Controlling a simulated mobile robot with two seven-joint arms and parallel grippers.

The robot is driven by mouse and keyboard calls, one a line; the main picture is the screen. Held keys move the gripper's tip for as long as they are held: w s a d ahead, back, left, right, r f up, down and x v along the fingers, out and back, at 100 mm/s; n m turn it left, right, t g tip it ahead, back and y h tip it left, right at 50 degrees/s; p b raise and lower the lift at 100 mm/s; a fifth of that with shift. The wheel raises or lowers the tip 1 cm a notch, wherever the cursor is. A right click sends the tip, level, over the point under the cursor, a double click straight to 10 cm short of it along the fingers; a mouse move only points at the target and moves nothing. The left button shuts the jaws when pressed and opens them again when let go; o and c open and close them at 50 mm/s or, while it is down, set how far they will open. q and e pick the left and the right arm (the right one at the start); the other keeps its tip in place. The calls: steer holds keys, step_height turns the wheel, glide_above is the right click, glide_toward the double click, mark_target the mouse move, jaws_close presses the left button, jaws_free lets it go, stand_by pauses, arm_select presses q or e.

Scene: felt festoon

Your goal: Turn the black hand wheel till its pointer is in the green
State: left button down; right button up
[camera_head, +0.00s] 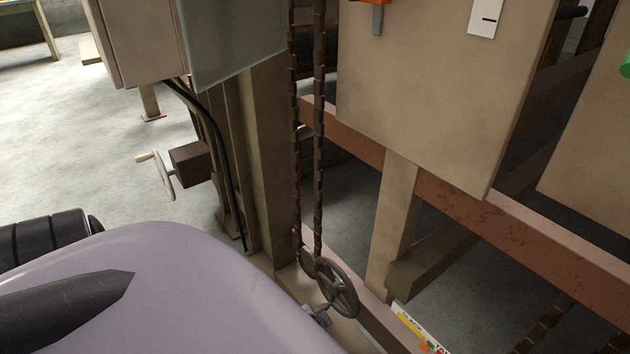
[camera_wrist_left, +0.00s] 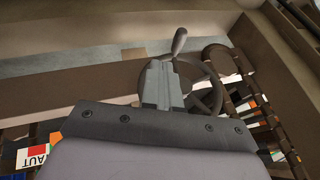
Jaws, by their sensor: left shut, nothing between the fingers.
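The black hand wheel (camera_head: 345,290) stands low at the foot of a chain loop in the head view. In the left wrist view the spoked wheel (camera_wrist_left: 214,88) is just beyond my fingers, with a grey handle (camera_wrist_left: 180,40) sticking up from its rim. My left gripper (camera_head: 322,312) is shut and empty, close against the wheel's near side; its fingers (camera_wrist_left: 160,82) overlap the wheel in the wrist view. I cannot tell whether they touch. I cannot make out the pointer. My right gripper is out of view.
Two strands of chain (camera_head: 319,150) rise from beside the wheel. A reddish beam (camera_head: 460,203) and large beige panel (camera_head: 430,90) lie to the right. Open floor (camera_head: 60,150) is at the left.

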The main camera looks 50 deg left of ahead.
arm_select(q)
steer(key=a+b+x, duration=0.2)
steer(key=b+x, duration=0.5)
steer(key=x, duration=0.4)
steer(key=shift+w+a, duration=0.15)
steer(key=shift+a, duration=0.3)
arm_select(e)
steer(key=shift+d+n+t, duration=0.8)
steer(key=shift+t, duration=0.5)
arm_select(q)
steer(key=shift+r, duration=0.1)
